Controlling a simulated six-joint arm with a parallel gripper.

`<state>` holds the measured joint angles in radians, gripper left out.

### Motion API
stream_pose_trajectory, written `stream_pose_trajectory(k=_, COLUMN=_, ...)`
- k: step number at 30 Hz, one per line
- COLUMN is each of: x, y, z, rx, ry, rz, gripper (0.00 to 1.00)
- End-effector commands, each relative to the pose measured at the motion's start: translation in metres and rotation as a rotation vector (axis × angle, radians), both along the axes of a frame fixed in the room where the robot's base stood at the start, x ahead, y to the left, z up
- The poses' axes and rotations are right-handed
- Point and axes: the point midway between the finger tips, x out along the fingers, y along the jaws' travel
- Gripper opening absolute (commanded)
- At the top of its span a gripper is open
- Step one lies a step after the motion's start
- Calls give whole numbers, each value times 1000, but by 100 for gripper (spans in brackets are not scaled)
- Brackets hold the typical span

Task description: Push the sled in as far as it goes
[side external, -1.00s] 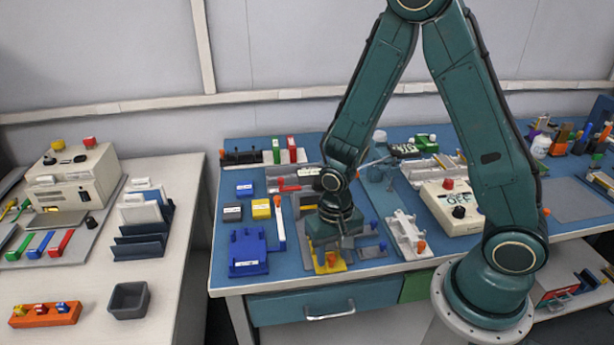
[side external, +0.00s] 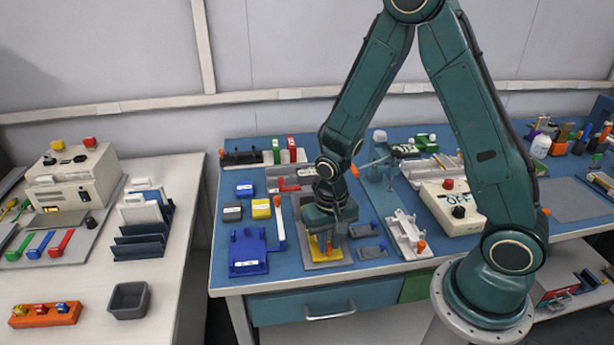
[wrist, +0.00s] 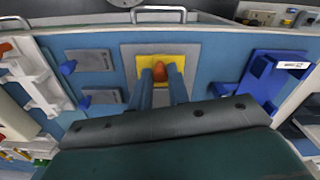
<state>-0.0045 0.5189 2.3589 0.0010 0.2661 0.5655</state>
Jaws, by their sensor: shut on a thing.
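The yellow sled (side external: 313,246) sits on a grey base plate (side external: 322,265) near the front of the blue bench, mostly hidden under my gripper in the side view. In the wrist view the yellow sled (wrist: 184,65) shows with an upright orange knob (wrist: 160,71) on it. My gripper (wrist: 160,80) points down with one finger on each side of the knob and is shut on it. The same gripper (side external: 328,245) shows low over the plate in the side view. The sled's far end and any stop there are hidden by my gripper.
A blue fixture (side external: 248,250) and a white bar with an orange end (side external: 279,232) stand to the left. Small grey plates with blue knobs (side external: 370,251) and a white bracket (side external: 406,234) lie to the right. Bare bench lies in front of the base plate.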

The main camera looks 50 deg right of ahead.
Motion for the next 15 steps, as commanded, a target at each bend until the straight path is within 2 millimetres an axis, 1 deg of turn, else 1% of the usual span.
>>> stream_pose_trajectory(k=1, x=5, y=-4, z=0, rx=2, ry=-5, rz=-3, gripper=0)
stream_pose_trajectory(k=3, x=8, y=-7, z=0, rx=3, ry=-5, rz=-2, gripper=0)
stream_pose_trajectory(k=12, x=9, y=-8, z=0, rx=1, ry=-6, rz=0, gripper=0)
stream_pose_trajectory(k=13, x=9, y=-8, z=0, rx=1, ry=-6, rz=1, gripper=23)
stream_pose_trajectory(k=15, x=9, y=-8, z=0, rx=1, ry=-6, rz=1, gripper=37)
